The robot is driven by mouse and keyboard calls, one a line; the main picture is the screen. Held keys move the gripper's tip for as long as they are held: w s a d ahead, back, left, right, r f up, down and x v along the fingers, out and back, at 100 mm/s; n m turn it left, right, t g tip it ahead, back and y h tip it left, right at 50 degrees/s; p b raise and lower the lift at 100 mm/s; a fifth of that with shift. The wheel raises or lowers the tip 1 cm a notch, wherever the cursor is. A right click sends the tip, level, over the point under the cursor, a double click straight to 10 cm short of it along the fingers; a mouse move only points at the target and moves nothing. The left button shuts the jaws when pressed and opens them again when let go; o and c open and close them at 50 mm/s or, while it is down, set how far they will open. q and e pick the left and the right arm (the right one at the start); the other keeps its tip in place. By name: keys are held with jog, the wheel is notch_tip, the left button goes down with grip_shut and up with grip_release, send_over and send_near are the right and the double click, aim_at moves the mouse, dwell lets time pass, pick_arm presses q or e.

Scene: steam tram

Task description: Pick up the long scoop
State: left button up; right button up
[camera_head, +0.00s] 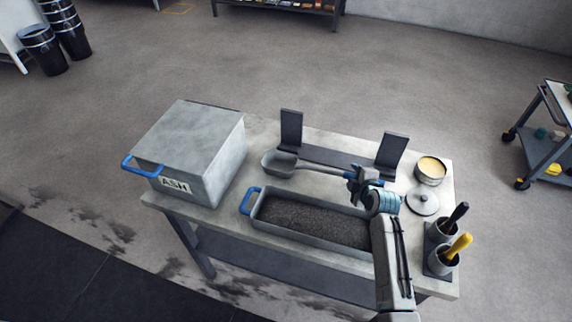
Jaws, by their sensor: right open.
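The long scoop (279,163) lies on the grey table in front of a dark stand. Its grey bowl is at the left and its handle runs right, towards my gripper. My right gripper (358,182) is open at the handle's right part, with the arm coming in from the lower right. The gripper hides part of the handle, and I cannot tell whether the fingers are around it or just above it. My left gripper is not in view.
A tray of dark ash (243,203) with a blue handle lies in front of the scoop. A box marked ASH (200,140) stands at left. A tin (430,171), a round lid (422,203) and a tool holder (428,256) are at right. The dark stand (291,130) has two uprights behind.

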jog(key=shift+c, duration=0.7)
grip_shut()
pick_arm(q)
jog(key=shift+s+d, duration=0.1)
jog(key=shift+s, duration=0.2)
pick_arm(e)
jog(key=shift+r, duration=0.1)
